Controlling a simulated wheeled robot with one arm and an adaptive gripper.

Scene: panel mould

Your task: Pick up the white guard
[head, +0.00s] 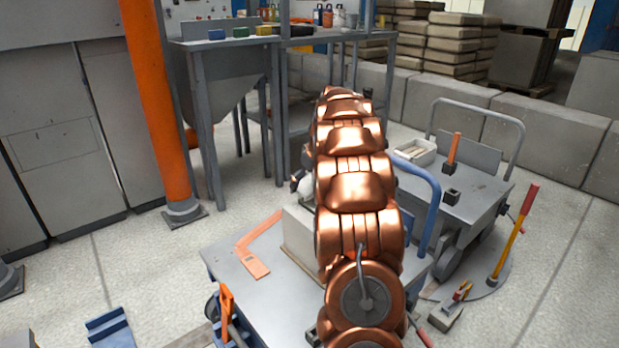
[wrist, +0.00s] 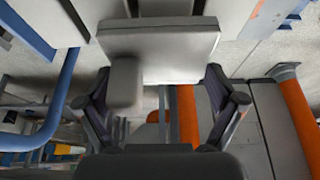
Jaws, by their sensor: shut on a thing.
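The white guard (wrist: 160,42) shows in the wrist view as a pale, broad panel with a smaller block-like part at its lower left. It spans the space between the dark fingers of my gripper (wrist: 157,78), which is shut on it. The exact contact at the fingertips is hard to see. In the head view my copper-coloured arm hides most of the gripper. A small part of a white piece shows just left of the arm, above a pale box (head: 299,238) on the grey cart (head: 225,268).
An orange angled bracket (head: 258,252) lies on the cart left of the box. An orange post (head: 155,100) and a grey workbench stand behind left.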

